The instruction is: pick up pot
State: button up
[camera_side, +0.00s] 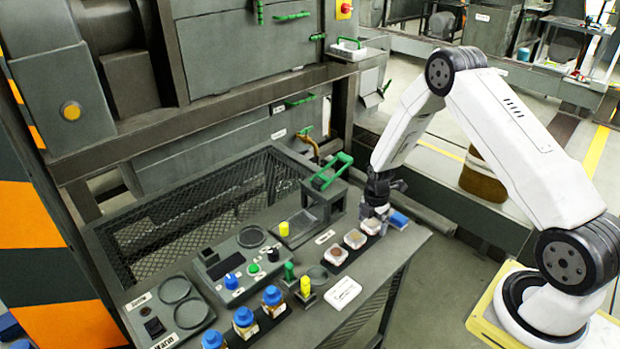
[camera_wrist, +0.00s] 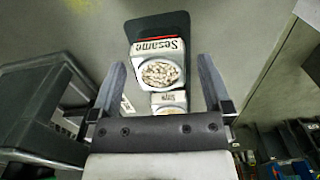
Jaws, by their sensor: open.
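Small white square pots stand in a row on a dark strip at the right of the table: one with brownish-red contents (camera_side: 333,256), one with pale contents (camera_side: 355,238), and one (camera_side: 371,226) partly under my gripper (camera_side: 379,208). In the wrist view, a white pot labelled "Sesame" (camera_wrist: 158,64) holds pale seeds, its label upside down. A second pot (camera_wrist: 168,101) sits nearer my palm, partly hidden. My gripper (camera_wrist: 160,62) is open, with one finger on each side of the Sesame pot in that view. I see no contact with it.
A blue item (camera_side: 399,220) lies at the table's right edge. A green-handled press (camera_side: 328,188) stands behind the pots. Several blue-capped jars (camera_side: 245,318) and a control panel (camera_side: 238,268) occupy the left. A white label card (camera_side: 343,293) lies in front.

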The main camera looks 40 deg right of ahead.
jog(key=shift+f, duration=0.8)
jog(key=shift+c, duration=0.2)
grip_shut()
jog(key=shift+r, duration=0.1)
